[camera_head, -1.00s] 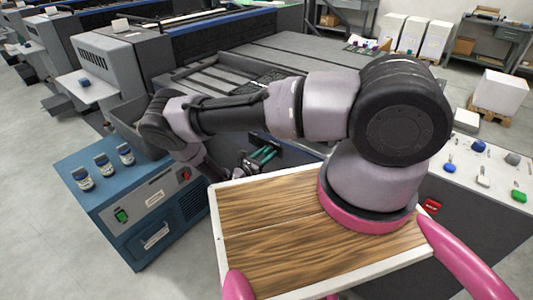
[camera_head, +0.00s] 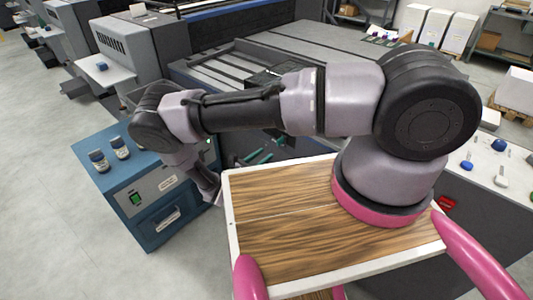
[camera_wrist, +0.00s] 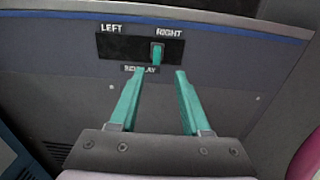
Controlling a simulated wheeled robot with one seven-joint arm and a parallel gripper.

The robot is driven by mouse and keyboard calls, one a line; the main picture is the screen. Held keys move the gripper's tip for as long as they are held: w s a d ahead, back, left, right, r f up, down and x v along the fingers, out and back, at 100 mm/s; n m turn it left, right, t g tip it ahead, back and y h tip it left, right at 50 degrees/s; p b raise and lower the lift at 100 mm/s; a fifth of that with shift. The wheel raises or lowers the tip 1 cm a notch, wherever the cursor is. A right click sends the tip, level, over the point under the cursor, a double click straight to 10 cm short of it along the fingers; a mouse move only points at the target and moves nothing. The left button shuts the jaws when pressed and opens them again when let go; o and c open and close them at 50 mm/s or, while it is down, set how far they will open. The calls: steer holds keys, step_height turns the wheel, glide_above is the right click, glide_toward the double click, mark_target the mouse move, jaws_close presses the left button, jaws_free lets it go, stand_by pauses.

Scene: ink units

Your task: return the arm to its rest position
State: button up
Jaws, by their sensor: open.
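My arm spans the head view, its base on my wood-topped body, its elbow at the left bent down toward the dark side of a grey machine. My gripper (camera_wrist: 155,82) shows in the wrist view as two teal fingers spread apart with nothing between them. In the head view the gripper (camera_head: 266,152) is partly hidden behind my arm. Beyond the fingertips is a dark switch plate (camera_wrist: 120,47) marked LEFT and RIGHT. Its small teal lever (camera_wrist: 157,54) stands under RIGHT. The fingertips appear apart from the lever. A label below the plate is partly covered by a finger.
A blue cabinet (camera_head: 150,225) with jars (camera_head: 98,160) on top stands left of my arm, close to the wrist. The grey machine (camera_head: 225,75) lies behind the arm. A pale surface with coloured tools (camera_head: 500,175) is at right. Floor at far left is clear.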

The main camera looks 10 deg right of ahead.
steer(key=shift+r, duration=0.1)
stand_by(0.3)
steer(key=d+r+m+g+y, duration=0.2)
steer(key=r+m+g+y, duration=0.6)
steer(key=r, duration=1.1)
steer(key=d+r+m+g+y, duration=0.15)
steer(key=r+m+g, duration=0.25)
steer(key=r+m, duration=1.05)
steer(key=s+d+r+m+t+y, duration=0.2)
steer(key=s+r, duration=0.4)
steer(key=r, duration=0.3)
steer(key=s+d+r+m+t+y, duration=0.2)
steer(key=s+r, duration=0.4)
steer(key=r, duration=0.3)
steer(key=s+d+r+m+t+y, duration=0.2)
steer(key=s+r+m+t+y, duration=0.1)
steer(key=r, duration=0.6)
steer(key=s+t, duration=0.1)
steer(key=s, duration=0.1)
steer(key=shift+s+d+t, duration=0.15)
steer(key=shift+s+t, duration=0.15)
steer(key=shift+s, duration=0.1)
